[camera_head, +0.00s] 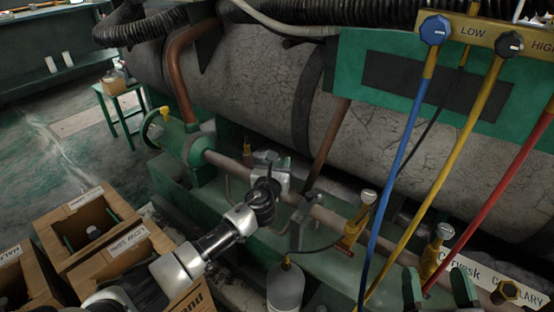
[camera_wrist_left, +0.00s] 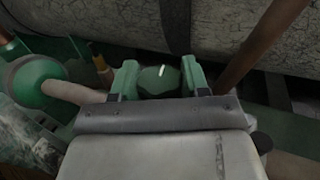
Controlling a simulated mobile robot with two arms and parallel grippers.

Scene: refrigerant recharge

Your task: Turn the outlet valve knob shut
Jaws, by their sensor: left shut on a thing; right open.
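The outlet valve knob (camera_wrist_left: 158,82) is dark green with a short white pointer line, seen in the left wrist view. The line points nearly straight up in that picture, tilted slightly right. My left gripper (camera_wrist_left: 161,75) has its two green fingers on either side of the knob and is shut on it. In the head view my left gripper (camera_head: 272,178) is at the horizontal pipe, and it hides most of the knob. My right gripper (camera_head: 437,286) shows two green fingertips, apart, at the bottom right of the head view. It is open; its body is out of view.
Blue, yellow and red hoses run down from the manifold (camera_head: 490,38) on the right. A large cracked grey tank (camera_head: 260,80) lies behind the pipe (camera_head: 330,217). A white bottle (camera_head: 286,288) stands below the pipe. Cardboard boxes (camera_head: 120,258) sit at lower left.

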